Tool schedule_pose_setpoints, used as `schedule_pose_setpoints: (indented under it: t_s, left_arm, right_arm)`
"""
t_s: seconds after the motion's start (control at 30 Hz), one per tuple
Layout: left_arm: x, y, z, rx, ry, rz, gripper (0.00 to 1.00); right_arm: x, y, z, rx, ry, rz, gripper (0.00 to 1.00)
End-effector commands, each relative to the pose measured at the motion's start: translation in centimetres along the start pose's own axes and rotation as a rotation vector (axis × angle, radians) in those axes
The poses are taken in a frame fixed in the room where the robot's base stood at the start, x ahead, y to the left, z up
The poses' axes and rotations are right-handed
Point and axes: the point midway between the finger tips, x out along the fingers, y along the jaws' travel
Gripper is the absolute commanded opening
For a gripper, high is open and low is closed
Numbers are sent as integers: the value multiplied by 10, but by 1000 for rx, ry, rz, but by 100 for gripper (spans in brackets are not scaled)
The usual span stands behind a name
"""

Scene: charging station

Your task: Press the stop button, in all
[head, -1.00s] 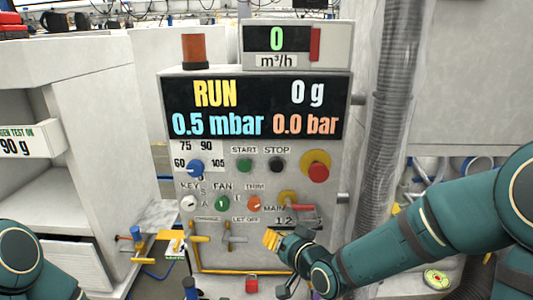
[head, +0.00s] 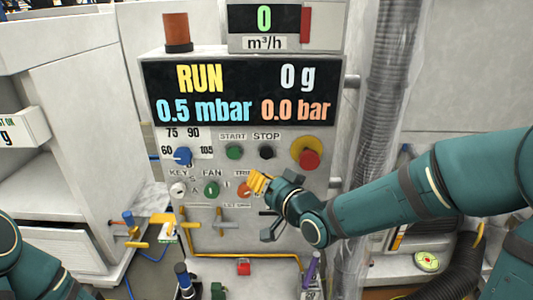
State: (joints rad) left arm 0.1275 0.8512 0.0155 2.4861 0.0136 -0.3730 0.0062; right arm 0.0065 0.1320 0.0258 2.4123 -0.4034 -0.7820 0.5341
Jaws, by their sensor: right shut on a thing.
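The stop button (head: 266,152) is a small black round button under the STOP label on the grey control panel (head: 340,150). The green start button (head: 234,152) is to its left. My right gripper (head: 259,184) is just below the stop button in the picture, over the lower knob row. It appears shut on a small yellow ridged thing (head: 257,181); what this is I cannot tell. It partly covers the orange trim knob (head: 244,190); contact with the panel is unclear. The display reads RUN. My left arm shows at the lower left, its gripper out of view.
A red mushroom button (head: 308,159) on a yellow base is right of the stop button. A blue knob (head: 183,156) and a green fan knob (head: 211,189) are to the left. Yellow pipework with valve handles (head: 228,221) runs below. A ribbed hose (head: 392,90) hangs at the right.

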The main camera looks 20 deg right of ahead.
Motion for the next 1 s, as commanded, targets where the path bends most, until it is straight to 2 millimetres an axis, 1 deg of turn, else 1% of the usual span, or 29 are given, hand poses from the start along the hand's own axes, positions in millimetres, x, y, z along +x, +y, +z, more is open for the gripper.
schedule_pose_setpoints:
  t_s: [0.4, 0.6, 0.8, 1.0]
  left_arm:
    - [-20, 7, -6, -3, 11, 1, 72]
    - [-16, 6, -6, -3, 10, 0, 72]
    - [-15, 5, -6, -3, 10, 0, 72]
    - [-15, 5, -6, -3, 10, 0, 72]
  right_arm:
    - [42, 22, -24, 0, 0, 3, 0]
    - [57, 32, -31, -1, 2, 1, 0]
    - [64, 35, -34, 0, 0, 1, 0]
    - [64, 35, -35, 0, 0, 1, 0]
